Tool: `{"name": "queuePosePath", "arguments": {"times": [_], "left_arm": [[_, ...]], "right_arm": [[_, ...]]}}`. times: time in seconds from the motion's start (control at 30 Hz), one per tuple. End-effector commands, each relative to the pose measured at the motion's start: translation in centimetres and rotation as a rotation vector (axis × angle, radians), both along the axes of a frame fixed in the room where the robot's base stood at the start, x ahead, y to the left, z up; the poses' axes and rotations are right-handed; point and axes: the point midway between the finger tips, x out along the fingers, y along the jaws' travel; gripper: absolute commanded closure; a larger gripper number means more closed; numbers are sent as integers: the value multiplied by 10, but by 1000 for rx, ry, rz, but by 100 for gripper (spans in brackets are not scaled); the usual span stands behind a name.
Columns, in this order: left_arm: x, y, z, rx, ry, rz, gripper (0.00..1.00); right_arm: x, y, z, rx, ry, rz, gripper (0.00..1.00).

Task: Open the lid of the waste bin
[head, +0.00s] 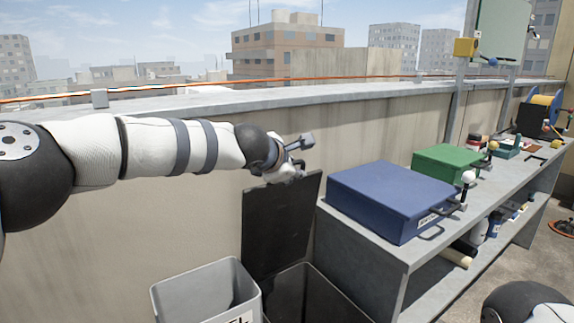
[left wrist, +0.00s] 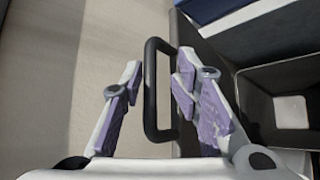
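The waste bin's dark lid (head: 282,225) stands nearly upright against the parapet wall in the head view. The bin's dark open mouth (head: 318,300) shows in front of it, cut by the lower picture edge. My left gripper (head: 301,158) is at the lid's top edge. In the left wrist view my left gripper (left wrist: 160,72) has its purple-padded fingers spread apart. A black loop handle (left wrist: 151,90) lies between them, with a gap to the left finger; contact with the right finger cannot be told. My right gripper is not in view.
A light grey bin (head: 205,292) stands left of the dark one. A grey bench (head: 375,245) on the right bears a blue case (head: 390,195) and a green case (head: 447,162). The parapet wall (head: 130,230) runs behind.

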Motion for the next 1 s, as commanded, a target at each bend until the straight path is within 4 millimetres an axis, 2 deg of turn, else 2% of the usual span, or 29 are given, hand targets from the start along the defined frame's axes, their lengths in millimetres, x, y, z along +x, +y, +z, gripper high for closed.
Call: {"name": "queuePosePath", "arguments": {"times": [0.17, 0.4, 0.5, 0.67, 1.0], "left_arm": [[-26, 9, 17, 1, -3, -2, 70], [-77, 25, 46, -2, -4, 1, 70], [-90, 29, 53, -3, -4, 1, 70], [-98, 31, 57, -1, -2, 2, 70], [-98, 31, 57, -2, -1, 2, 70]], "right_arm": [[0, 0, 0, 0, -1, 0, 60], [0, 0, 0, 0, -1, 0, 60], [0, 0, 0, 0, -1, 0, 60], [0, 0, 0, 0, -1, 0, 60], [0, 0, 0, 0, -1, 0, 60]]}}
